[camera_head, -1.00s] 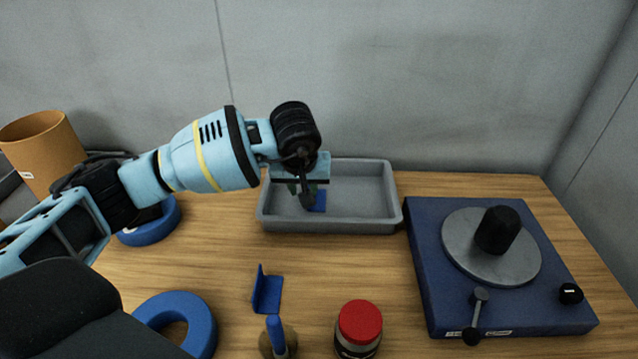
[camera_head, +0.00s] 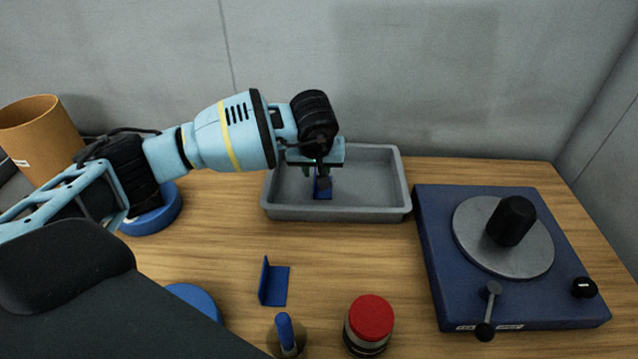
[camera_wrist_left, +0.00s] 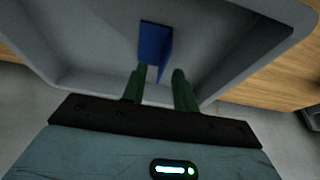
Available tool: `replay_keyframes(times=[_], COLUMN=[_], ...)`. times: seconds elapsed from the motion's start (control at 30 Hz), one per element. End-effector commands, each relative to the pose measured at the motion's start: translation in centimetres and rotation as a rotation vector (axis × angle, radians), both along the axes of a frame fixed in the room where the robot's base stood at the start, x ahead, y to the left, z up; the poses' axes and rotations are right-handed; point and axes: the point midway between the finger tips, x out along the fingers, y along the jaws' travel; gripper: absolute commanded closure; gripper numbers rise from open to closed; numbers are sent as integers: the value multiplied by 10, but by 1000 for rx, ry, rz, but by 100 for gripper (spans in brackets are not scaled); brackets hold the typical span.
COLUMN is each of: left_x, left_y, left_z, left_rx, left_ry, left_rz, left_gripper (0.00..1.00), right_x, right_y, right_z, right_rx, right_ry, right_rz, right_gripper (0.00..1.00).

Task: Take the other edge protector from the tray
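A blue edge protector (camera_head: 322,187) lies in the grey tray (camera_head: 375,213). It also shows in the left wrist view (camera_wrist_left: 155,45), just beyond my fingertips. My left gripper (camera_head: 316,177) is over the tray, pointing down at the protector. In the left wrist view its two green fingers (camera_wrist_left: 158,78) are apart, with the protector's near edge close to or between the tips; I cannot tell if they touch it. Another blue edge protector (camera_head: 274,284) sits on the table in front of the tray, one flange upright. My right gripper is not in view.
A blue turntable device (camera_head: 440,290) with a black knob and lever stands right of the tray. A red-lidded jar (camera_head: 370,322) and a blue-tipped item (camera_head: 285,332) stand at the front. Blue rings (camera_head: 160,218) and a brown cardboard tube (camera_head: 45,140) are at the left.

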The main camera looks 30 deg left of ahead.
Motion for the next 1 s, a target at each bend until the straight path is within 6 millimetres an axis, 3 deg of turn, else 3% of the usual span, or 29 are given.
replay_keyframes(times=[0.4, 0.7, 0.9, 1.0], left_x=[18, 20, 20, 20], left_y=[16, 16, 16, 16], left_z=[-42, -44, -44, -44], left_rx=[-1, 0, 0, 0], left_ry=[3, 0, 0, 0], left_rz=[2, 1, 1, 1], left_gripper=[71, 71, 97, 100], right_x=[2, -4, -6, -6], right_y=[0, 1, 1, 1], right_z=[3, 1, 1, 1], right_rx=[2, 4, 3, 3], right_ry=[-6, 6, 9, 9], right_rz=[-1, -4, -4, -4], right_gripper=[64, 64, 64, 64])
